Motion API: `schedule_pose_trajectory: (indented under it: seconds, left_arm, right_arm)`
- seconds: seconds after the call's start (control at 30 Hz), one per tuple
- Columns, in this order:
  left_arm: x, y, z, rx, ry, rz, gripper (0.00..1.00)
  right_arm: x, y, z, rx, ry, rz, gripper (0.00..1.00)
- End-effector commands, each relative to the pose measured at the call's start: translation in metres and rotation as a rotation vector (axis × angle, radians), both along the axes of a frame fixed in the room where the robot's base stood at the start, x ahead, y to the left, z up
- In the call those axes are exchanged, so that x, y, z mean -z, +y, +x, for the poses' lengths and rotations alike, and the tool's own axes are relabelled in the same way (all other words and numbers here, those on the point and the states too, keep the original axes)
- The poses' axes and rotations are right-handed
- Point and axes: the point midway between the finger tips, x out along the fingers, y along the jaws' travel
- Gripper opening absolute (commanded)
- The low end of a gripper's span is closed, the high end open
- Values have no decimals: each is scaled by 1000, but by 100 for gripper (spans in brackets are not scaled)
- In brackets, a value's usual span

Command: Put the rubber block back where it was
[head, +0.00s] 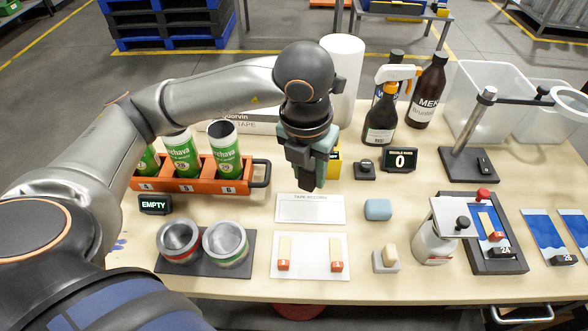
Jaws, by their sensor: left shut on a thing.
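My left gripper (304,181) hangs over the middle of the table, fingers pointing down. It is shut on a grey-green block (327,143), seemingly the rubber block, which shows beside and behind the dark fingers. The fingers hide part of it. The block appears held above the table, behind the white "TAPE RECORD" sheet (310,209). A rounded blue block (378,209) lies on the table to the right of that sheet. My right gripper is out of view.
Near the gripper are a yellow item (335,168), partly hidden, a small display reading 0 (400,160) and a spray bottle (381,122). An orange can rack (195,185) stands left. Two open cans (226,242) and a white card (310,255) are in front.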

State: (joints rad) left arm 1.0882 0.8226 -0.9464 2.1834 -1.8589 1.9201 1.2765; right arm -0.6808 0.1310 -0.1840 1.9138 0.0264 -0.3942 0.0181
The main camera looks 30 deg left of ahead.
Motion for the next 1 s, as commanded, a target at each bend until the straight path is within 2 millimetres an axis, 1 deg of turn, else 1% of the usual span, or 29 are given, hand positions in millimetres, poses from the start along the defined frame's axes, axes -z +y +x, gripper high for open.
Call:
schedule_pose_trajectory:
  seconds: [0.1,0.2,0.33,0.43,0.53,0.8,0.9,1.0]
  left_arm:
    - [-4,0,1,-198,0,0,0]
    - [-5,0,1,-324,0,0,0]
    - [-6,1,1,-421,1,0,0]
    - [-2,6,6,-453,3,-1,0]
    - [8,20,18,-461,7,0,0]
    - [39,66,66,-457,8,-3,0]
    - [60,76,77,-453,9,-1,0]
    - [70,86,86,-453,5,0,0]
  right_arm:
    - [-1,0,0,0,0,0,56]
    - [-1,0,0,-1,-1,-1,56]
    - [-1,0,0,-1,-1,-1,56]
    - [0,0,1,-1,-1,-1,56]
    - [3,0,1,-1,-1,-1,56]
    - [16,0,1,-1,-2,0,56]
    - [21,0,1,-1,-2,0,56]
    - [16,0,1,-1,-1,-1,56]
